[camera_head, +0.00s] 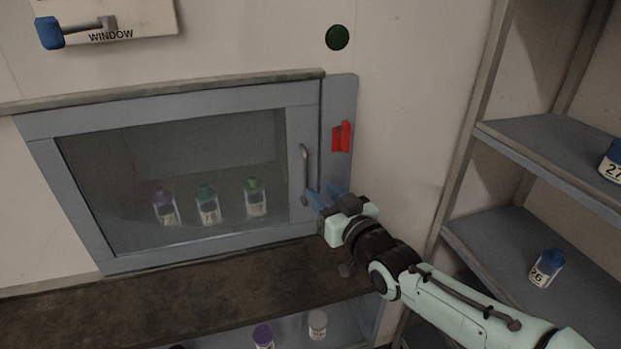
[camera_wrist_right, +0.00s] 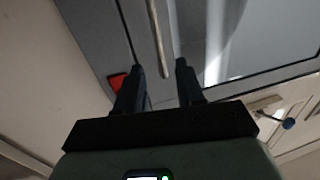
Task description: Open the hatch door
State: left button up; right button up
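The hatch door (camera_head: 301,122) is a grey-framed glass door in the wall, and it looks closed. Its vertical metal handle (camera_head: 304,174) is on the right side of the frame. My right gripper (camera_head: 322,193) is at the lower end of the handle, with blue fingers pointing at the door. In the right wrist view my right gripper (camera_wrist_right: 160,80) is open, fingers apart, and the handle (camera_wrist_right: 158,35) runs down toward the gap between them. I cannot tell whether a finger touches it. A red latch piece (camera_head: 341,137) is on the plate right of the door. My left gripper is not in view.
Several bottles (camera_head: 207,206) stand behind the glass. A brown ledge (camera_head: 190,290) runs below the door. Shelves with bottles (camera_head: 546,267) stand at the right.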

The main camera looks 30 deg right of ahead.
aim_at(307, 177)
jog(key=w+p, duration=0.1)
jog(key=w, duration=0.5)
jog(key=shift+d, duration=0.15)
grip_shut()
